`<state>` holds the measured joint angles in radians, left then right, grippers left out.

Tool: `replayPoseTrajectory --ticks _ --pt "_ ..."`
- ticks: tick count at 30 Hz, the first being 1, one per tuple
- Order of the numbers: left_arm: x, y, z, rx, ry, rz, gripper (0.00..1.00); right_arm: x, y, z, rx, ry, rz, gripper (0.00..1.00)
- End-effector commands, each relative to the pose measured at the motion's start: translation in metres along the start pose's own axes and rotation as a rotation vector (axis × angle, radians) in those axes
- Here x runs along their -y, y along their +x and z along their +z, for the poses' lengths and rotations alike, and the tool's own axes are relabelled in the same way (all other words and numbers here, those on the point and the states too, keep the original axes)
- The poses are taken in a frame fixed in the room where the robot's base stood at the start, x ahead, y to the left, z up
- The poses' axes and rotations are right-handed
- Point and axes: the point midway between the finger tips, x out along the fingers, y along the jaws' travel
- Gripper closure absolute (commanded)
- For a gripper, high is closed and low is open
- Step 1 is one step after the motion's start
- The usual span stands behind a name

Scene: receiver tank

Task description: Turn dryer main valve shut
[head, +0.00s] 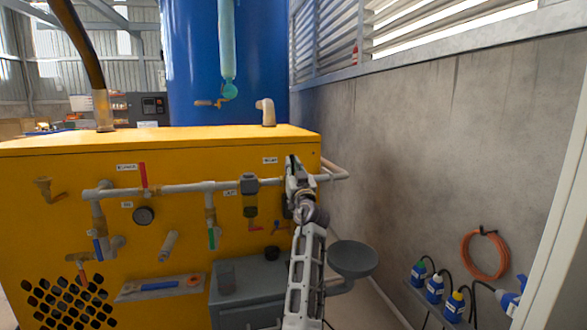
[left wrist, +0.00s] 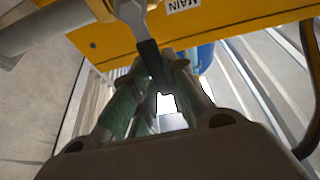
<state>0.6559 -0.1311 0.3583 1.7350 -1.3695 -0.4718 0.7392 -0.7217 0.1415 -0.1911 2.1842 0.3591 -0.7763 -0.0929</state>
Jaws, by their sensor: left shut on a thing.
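The dryer main valve's lever, with a grey metal root and a dark grip (left wrist: 151,62), shows in the left wrist view beside a white MAIN label (left wrist: 183,4). It runs from the pipe fitting down between the fingers of my left gripper (left wrist: 160,85), which is shut on it. In the head view my left gripper (head: 294,172) is at the right end of the grey pipe on the yellow cabinet (head: 60,162). There the gripper hides most of the valve, and the lever's exact angle cannot be told. My right gripper is not in view.
Other levers are close by: red (head: 143,175), green (head: 211,238) and blue (head: 97,248).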

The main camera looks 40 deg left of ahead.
Motion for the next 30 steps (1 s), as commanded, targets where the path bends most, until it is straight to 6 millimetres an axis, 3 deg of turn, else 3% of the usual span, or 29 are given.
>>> replayPoseTrajectory --ticks 8,9,14,30 --pt "0.0 -0.001 0.003 0.006 -0.002 -0.001 1.0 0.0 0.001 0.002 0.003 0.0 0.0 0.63" --pt "0.0 -0.001 0.003 0.006 -0.002 -0.001 0.83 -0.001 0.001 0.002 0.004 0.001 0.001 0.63" --pt "0.0 -0.001 0.002 0.004 -0.001 -0.001 0.63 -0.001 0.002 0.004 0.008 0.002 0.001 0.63" --pt "0.0 0.003 -0.007 0.0 -0.002 -0.002 0.63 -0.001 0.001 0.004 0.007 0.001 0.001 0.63"
